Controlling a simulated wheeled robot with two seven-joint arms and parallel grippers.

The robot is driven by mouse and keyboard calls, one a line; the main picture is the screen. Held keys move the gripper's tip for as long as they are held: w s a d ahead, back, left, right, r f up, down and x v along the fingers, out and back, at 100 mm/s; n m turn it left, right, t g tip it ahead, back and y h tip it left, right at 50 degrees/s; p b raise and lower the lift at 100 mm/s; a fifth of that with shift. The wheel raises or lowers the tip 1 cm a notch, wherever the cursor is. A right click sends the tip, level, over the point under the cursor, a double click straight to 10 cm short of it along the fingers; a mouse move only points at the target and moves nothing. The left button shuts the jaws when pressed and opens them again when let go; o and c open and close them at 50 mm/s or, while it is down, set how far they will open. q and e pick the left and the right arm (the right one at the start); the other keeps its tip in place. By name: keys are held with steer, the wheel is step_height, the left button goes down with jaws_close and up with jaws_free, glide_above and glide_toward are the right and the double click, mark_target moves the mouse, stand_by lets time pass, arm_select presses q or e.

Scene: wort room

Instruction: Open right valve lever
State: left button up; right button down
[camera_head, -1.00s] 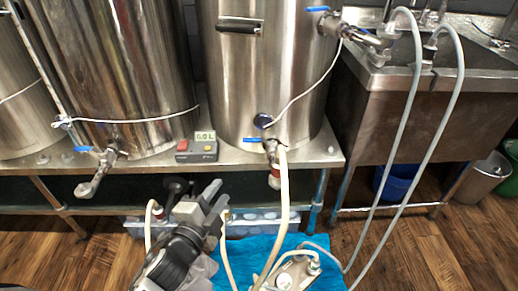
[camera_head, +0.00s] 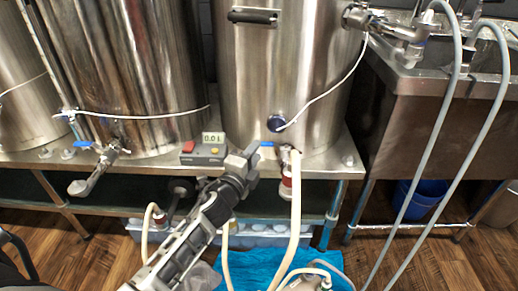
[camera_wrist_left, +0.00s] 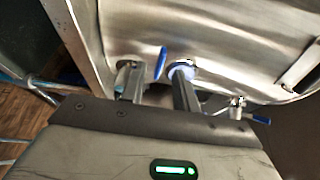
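The right valve has a blue lever (camera_head: 267,144) low on the front of the right steel kettle (camera_head: 280,70). The lever lies roughly level, and a pale hose hangs from the valve's red-collared fitting (camera_head: 286,183). My left gripper (camera_head: 246,161) is just left of and below the lever, its fingers apart. In the left wrist view the two fingers (camera_wrist_left: 160,92) are spread, with a blue lever (camera_wrist_left: 161,63) showing in line with the gap between them. I cannot tell whether they touch it. My right gripper is out of view.
A small meter (camera_head: 204,150) with a red button sits on the steel bench left of my gripper. The left kettle's valve (camera_head: 97,172) is farther left. Grey hoses (camera_head: 440,130) hang at the right by the sink.

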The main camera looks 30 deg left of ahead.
mark_target(272, 146)
arm_select(q)
steer(key=w, duration=0.3)
steer(key=shift+w+a, duration=0.1)
steer(key=shift+w, duration=0.15)
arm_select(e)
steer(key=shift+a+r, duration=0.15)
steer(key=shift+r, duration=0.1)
